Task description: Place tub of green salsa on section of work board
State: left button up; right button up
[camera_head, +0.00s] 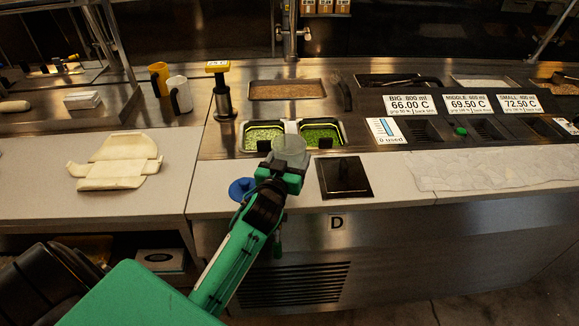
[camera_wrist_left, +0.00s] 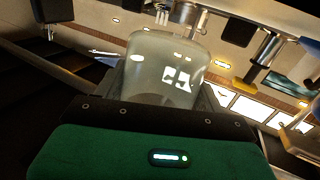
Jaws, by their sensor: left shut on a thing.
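A translucent pale tub (camera_head: 289,147) is held in my left gripper (camera_head: 281,170), in front of the two metal wells. It also shows large in the left wrist view (camera_wrist_left: 165,65), between the fingers; I cannot make out green salsa inside it. My left gripper is shut on the tub, which appears to be above the counter's front edge. The pale work board (camera_head: 400,172) runs along the front of the counter. My right gripper is not in view.
Wells of chopped green food (camera_head: 321,133) and paler green food (camera_head: 262,136) lie behind the tub. A black square plate (camera_head: 344,177) is right of my gripper. A blue round item (camera_head: 241,188) is partly hidden by my arm. Crumpled wrap (camera_head: 495,168) lies at right.

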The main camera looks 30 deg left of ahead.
pick_arm(q)
notch_tip(320, 180, down, 3)
jog(key=shift+f, duration=0.25)
jog(key=o, duration=1.1)
jog(key=shift+r, duration=0.3)
jog(key=v, duration=0.2)
jog(key=b+v, duration=0.1)
jog(key=v, duration=0.1)
jog(key=shift+f, duration=0.25)
jog(key=b+v, duration=0.1)
jog(key=v, duration=0.7)
jog(key=shift+r, duration=0.2)
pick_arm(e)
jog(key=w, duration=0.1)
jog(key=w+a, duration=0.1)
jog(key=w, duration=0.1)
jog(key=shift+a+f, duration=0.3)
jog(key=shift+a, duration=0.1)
